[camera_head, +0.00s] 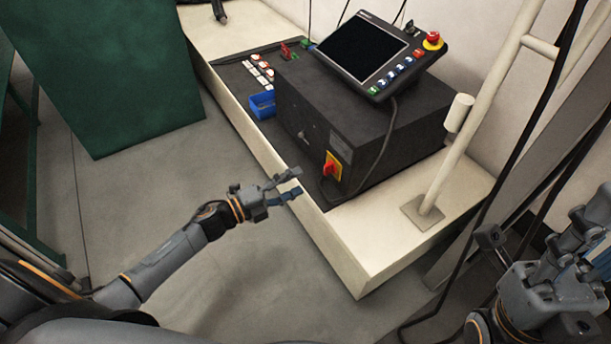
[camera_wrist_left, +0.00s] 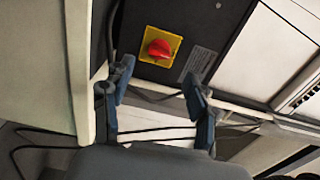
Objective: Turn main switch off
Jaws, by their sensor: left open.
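The main switch (camera_head: 330,167) is a red rotary knob on a yellow plate, on the front of a black control box (camera_head: 290,112). In the left wrist view the red knob (camera_wrist_left: 159,49) sits beyond my fingertips, between them and a little above. My left gripper (camera_head: 293,183) is open and empty, just left of the switch and apart from it. Its two fingers also show spread in the left wrist view (camera_wrist_left: 158,80).
A tilted touch panel (camera_head: 362,48) with a red emergency stop (camera_head: 433,40) lies on the box. A blue bin (camera_head: 262,105) stands beside it on the cream bench (camera_head: 375,243). A cream post (camera_head: 470,125) rises at right. A dark cable hangs down the box near the switch.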

